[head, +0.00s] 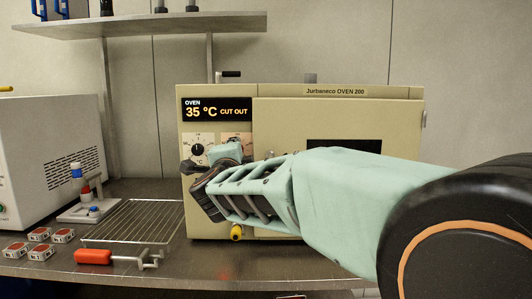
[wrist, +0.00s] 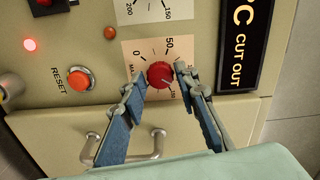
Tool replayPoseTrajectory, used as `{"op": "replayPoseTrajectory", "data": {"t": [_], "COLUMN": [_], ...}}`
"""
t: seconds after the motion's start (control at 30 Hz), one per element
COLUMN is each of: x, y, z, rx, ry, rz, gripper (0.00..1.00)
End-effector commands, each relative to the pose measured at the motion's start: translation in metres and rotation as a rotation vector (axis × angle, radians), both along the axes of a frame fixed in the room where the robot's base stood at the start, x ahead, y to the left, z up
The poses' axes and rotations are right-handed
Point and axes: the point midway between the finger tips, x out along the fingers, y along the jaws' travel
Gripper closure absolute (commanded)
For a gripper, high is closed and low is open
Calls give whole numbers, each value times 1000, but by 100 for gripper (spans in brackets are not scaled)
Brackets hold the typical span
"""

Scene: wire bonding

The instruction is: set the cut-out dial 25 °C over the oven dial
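The oven (head: 340,110) stands on the bench with its control panel at the left. Its display (head: 216,109) reads "OVEN 35 °C CUT OUT". The oven dial (head: 198,150) is a black knob on a pale scale plate at the panel's left. The cut-out dial (wrist: 160,75) is a red knob on its own scale plate; in the head view my gripper hides it. The knob's exact pointer setting is too small to read.
In the wrist view, an orange reset button (wrist: 79,79) and a lit red lamp (wrist: 30,44) sit near the dial, with a metal handle (wrist: 150,147) nearby. A wire rack (head: 134,222) and a red-handled tool (head: 95,257) lie on the bench left of the oven.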

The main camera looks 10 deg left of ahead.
Motion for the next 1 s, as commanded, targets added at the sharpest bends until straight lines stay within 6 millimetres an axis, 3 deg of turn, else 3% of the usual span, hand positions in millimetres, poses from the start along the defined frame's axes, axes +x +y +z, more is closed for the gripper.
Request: {"op": "replayPoseTrajectory", "data": {"t": [0.33, 0.7, 1.0], "x": [-5, -58, -74], "y": [-1, -14, -18], "z": [1, 1, 0], "rx": [0, -1, -1], "ry": [-1, -2, 0], "rz": [0, 1, 0], "gripper": [70, 70, 70]}}
